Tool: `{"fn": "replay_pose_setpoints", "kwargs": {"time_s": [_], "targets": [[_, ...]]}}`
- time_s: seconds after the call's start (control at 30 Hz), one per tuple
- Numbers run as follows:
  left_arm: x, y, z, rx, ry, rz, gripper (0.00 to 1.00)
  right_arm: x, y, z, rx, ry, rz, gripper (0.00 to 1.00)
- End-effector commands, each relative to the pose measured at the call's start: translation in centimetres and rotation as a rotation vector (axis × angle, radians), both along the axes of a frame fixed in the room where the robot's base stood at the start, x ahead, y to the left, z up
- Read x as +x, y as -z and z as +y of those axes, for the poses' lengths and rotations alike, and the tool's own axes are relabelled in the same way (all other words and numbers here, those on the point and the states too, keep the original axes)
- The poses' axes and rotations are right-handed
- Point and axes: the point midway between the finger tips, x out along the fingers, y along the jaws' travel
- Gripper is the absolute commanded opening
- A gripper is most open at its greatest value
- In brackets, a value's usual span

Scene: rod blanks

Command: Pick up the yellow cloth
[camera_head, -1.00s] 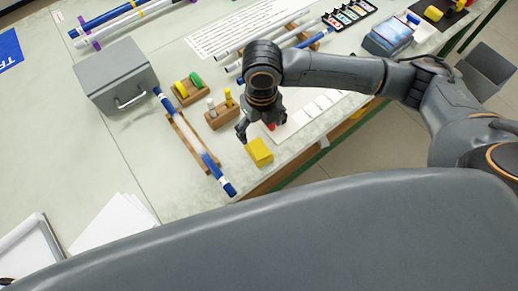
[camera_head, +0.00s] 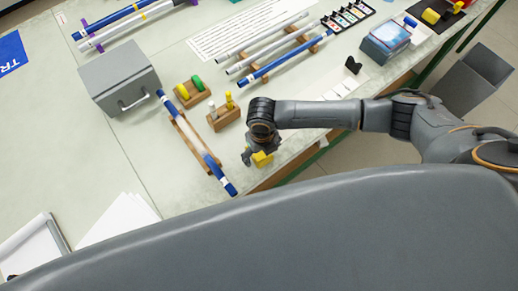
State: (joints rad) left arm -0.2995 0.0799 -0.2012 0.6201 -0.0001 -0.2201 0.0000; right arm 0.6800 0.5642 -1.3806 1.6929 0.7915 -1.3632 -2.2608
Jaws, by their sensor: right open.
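The yellow cloth (camera_head: 264,159) lies folded near the front edge of the table, to the right of a blue-and-white rod. My right gripper (camera_head: 255,157) points down over the cloth, which it partly hides. The gripper is open. The picture is too small to tell whether its fingers touch the cloth. My left gripper is not in view.
A blue-and-white rod (camera_head: 196,142) on a wooden rest lies left of the cloth. Wooden blocks with green-yellow (camera_head: 190,91) and yellow-white pieces (camera_head: 224,114) stand behind. A grey box (camera_head: 119,78) is at left. Several rods lie at the back.

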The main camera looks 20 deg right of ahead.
Motion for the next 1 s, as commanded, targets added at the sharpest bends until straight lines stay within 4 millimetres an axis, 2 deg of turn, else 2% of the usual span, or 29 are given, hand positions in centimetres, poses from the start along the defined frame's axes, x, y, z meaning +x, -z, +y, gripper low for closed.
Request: {"fn": "replay_pose_setpoints", "kwargs": {"time_s": [0.27, 0.53, 0.87, 1.0], "targets": [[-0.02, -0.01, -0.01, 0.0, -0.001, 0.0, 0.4, 0.01, 0.31, 0.02, 0.0, -0.001, -0.001, 0.8], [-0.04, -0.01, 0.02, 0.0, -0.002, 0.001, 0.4, 0.01, 0.29, 0.02, 0.0, -0.001, -0.001, 0.25], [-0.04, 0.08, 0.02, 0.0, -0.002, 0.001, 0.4, 0.03, 0.19, 0.02, 0.0, -0.001, -0.001, 0.24], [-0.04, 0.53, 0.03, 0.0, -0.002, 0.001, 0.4, 0.11, -0.49, 0.06, 0.003, -0.001, -0.002, 0.24]]}}
